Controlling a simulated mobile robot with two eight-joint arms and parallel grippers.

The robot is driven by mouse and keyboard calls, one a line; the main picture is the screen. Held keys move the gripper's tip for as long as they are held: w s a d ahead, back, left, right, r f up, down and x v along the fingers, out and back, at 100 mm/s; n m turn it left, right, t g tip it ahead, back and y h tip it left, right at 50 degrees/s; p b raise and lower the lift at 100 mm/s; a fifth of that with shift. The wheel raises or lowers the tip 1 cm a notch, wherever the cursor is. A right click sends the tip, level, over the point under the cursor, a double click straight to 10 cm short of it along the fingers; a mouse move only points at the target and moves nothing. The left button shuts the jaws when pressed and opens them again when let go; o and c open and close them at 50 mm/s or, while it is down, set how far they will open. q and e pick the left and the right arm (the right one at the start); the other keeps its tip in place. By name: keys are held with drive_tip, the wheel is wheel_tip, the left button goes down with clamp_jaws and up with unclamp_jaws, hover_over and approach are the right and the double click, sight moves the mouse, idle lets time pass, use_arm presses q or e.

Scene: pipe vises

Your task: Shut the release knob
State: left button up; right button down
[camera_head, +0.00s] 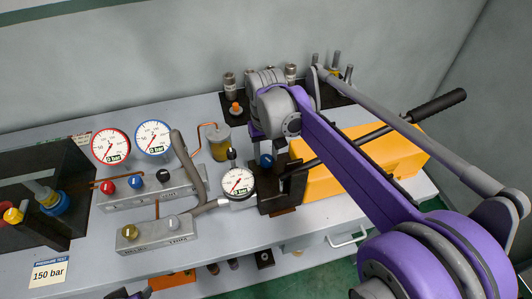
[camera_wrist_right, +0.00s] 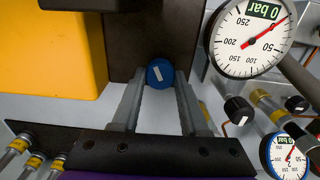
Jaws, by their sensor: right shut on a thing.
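The release knob appears to be the blue knob with a white mark (camera_wrist_right: 160,73) on the dark pump block (camera_wrist_right: 150,35). In the head view the blue knob (camera_head: 266,161) shows just below my right wrist, on the block beside the small gauge. My right gripper (camera_wrist_right: 160,82) is shut on the blue knob, with one grey finger on each side of it. In the head view its fingers are largely hidden by my purple arm.
The small gauge (camera_head: 238,182) reads 0 bar, left of the block. A yellow box (camera_head: 375,150) and a black-handled lever (camera_head: 438,106) lie to the right. A manifold (camera_head: 150,190) with red, blue and black knobs and two larger gauges stands left. A card (camera_head: 49,273) reads 150 bar.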

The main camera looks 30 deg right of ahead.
sight(266, 158)
drive_tip(key=m, duration=0.4)
drive_tip(key=shift+m, duration=0.7)
drive_tip(key=shift+c, duration=2.1)
unclamp_jaws()
drive_tip(key=shift+r, duration=0.1)
wheel_tip(266, 158, up, 11)
drive_tip(key=p, duration=0.1)
drive_tip(key=shift+f, duration=0.2)
